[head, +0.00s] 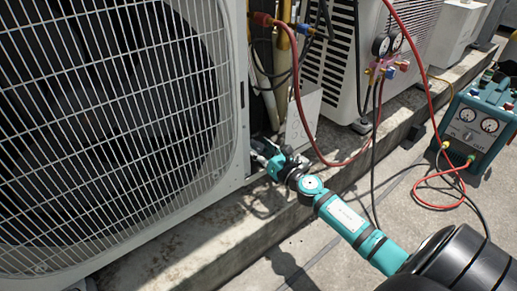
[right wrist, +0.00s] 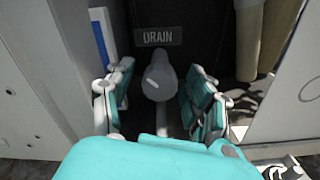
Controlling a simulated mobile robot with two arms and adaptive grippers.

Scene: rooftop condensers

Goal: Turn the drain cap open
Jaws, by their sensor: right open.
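The drain cap (right wrist: 159,80) is a grey, rounded cap with a pale mark on its face. It sits below a dark plate lettered DRAIN (right wrist: 158,37), in the recess of the condenser. My right gripper (right wrist: 160,88) is open, with one teal finger to the left of the cap and one to the right. Gaps show between the fingers and the cap, and nothing is held. In the head view my right gripper (head: 268,160) reaches in at the condenser's lower corner, where the cap is hidden. My left gripper is not in view.
The large condenser (head: 243,165) with a wire grille stands at left. Pipes and a red hose (head: 300,125) run close above my right gripper. A gauge manifold (head: 385,68) hangs behind. A teal recovery machine (head: 480,125) stands at right. Concrete is open in front.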

